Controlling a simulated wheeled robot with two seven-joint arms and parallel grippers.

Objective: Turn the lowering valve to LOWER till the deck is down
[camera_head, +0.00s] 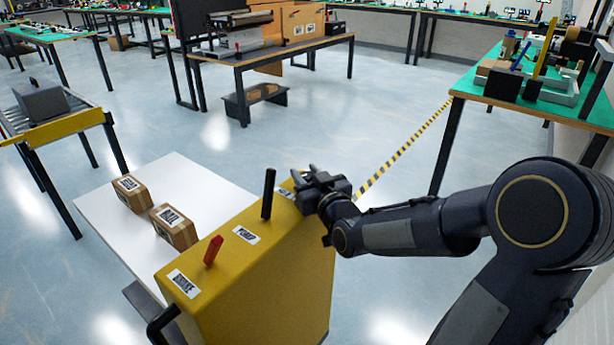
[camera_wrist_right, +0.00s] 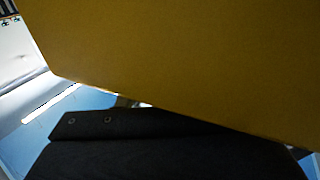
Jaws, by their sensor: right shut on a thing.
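The yellow housing (camera_head: 262,262) stands at lower centre. A red lever (camera_head: 213,250) and an upright black lever (camera_head: 268,193) rise from its top, each by a white label. A third label (camera_head: 286,193), partly covered, lies at the far end beside my right gripper (camera_head: 306,178). That gripper is shut at this end, on what appears to be the lowering valve; its fingers hide the valve, so its angle cannot be told. The white deck (camera_head: 205,180) is left of the housing. The right wrist view shows the yellow housing (camera_wrist_right: 190,60) close up and a dark gripper part.
Two labelled cartons (camera_head: 132,194) (camera_head: 174,227) sit on the deck. A yellow-edged roller stand (camera_head: 60,128) is at left, a wooden bench (camera_head: 275,52) behind, and a green-topped table (camera_head: 466,84) at right. The floor between is open.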

